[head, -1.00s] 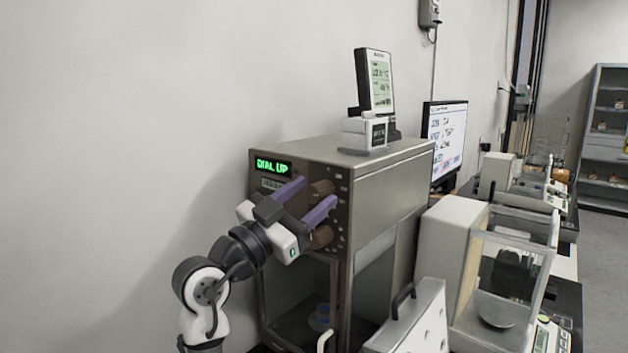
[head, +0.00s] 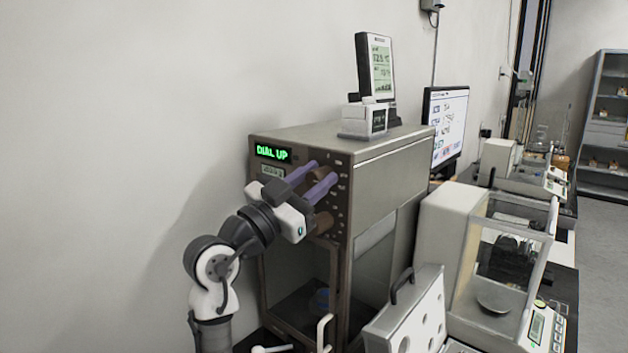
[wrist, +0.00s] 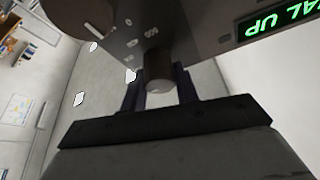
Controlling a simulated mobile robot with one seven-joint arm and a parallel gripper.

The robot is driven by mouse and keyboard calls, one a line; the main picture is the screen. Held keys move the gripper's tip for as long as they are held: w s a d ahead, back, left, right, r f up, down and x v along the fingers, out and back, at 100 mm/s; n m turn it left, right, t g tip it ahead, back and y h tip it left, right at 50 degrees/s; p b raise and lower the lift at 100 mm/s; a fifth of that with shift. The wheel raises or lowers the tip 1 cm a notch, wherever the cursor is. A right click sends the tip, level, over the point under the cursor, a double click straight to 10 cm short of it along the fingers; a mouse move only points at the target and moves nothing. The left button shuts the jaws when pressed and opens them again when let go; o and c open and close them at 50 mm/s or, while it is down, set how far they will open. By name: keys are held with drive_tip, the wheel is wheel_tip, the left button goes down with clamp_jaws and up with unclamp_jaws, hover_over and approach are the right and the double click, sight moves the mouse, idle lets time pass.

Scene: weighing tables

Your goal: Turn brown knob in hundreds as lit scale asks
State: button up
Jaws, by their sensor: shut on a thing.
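A grey-brown cabinet (head: 385,190) has a lit green display (head: 272,152) reading "DIAL UP"; in the wrist view the display (wrist: 275,22) is upside down and partly cut off. A smaller readout sits under it, too small to read. Two brown knobs are on the front panel. My gripper (head: 323,172) is shut on the upper brown knob, one purple finger on each side; this knob (wrist: 158,75) shows clearly between the fingers in the wrist view. The lower brown knob (head: 322,222) is free, just below my gripper.
A white instrument with a screen (head: 380,65) stands on the cabinet. A white case with holes (head: 408,315) and a glass-walled balance (head: 500,260) stand to the right. Bare wall lies left.

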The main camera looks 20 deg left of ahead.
drive_tip(key=shift+f+b, duration=0.15)
drive_tip(key=shift+b, duration=0.2)
drive_tip(key=shift+f+m+g+h+b, duration=0.15)
drive_tip(key=shift+m+g+h+b, duration=0.3)
drive_tip(key=shift+m+b, duration=0.55)
drive_tip(key=m+b, duration=0.1)
drive_tip(key=b, duration=0.1)
drive_tip(key=shift+m+g+h+b, duration=0.25)
drive_tip(key=shift+m+h+b, duration=0.05)
drive_tip(key=shift+h+b, duration=0.05)
drive_tip(key=m+g+b, duration=0.1)
drive_tip(key=m+b, duration=0.1)
drive_tip(key=m, duration=0.1)
drive_tip(key=shift+d+h, duration=0.1)
drive_tip(key=shift+h, duration=0.3)
drive_tip(key=shift+r+m+g+h+b, duration=0.1)
drive_tip(key=shift+m+g+h+b, duration=0.1)
drive_tip(key=shift+m+g+b, duration=0.5)
drive_tip(key=shift+r+m+g+h+b, duration=0.1)
drive_tip(key=shift+m+g+h+b, duration=0.15)
drive_tip(key=shift+m, duration=0.85)
drive_tip(key=o, duration=1)
